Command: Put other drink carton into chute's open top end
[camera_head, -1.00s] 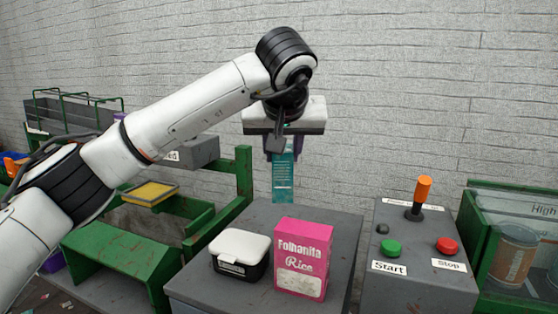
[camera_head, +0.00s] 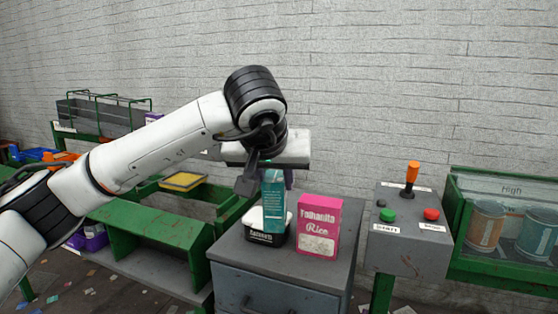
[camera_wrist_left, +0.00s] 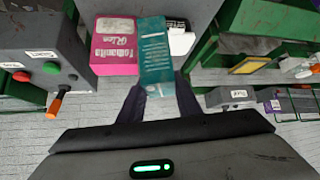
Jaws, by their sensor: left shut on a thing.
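A teal drink carton (camera_head: 273,200) hangs upright from my left gripper (camera_head: 271,178), in front of a white-lidded black box on the grey cabinet. In the left wrist view the carton (camera_wrist_left: 155,55) sits between the two dark fingers (camera_wrist_left: 158,100), which are shut on its near end. The chute cannot be made out with certainty; a green sloped structure (camera_head: 150,235) stands left of the cabinet. My right gripper is not in view.
The grey cabinet (camera_head: 285,275) bears the white-lidded black box (camera_head: 262,238) and a pink rice box (camera_head: 318,226). A control box (camera_head: 405,252) with an orange lever (camera_head: 412,173) and buttons stands to the right. A green-framed bin (camera_head: 505,265) holds cans. A yellow panel (camera_head: 183,181) lies at the left.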

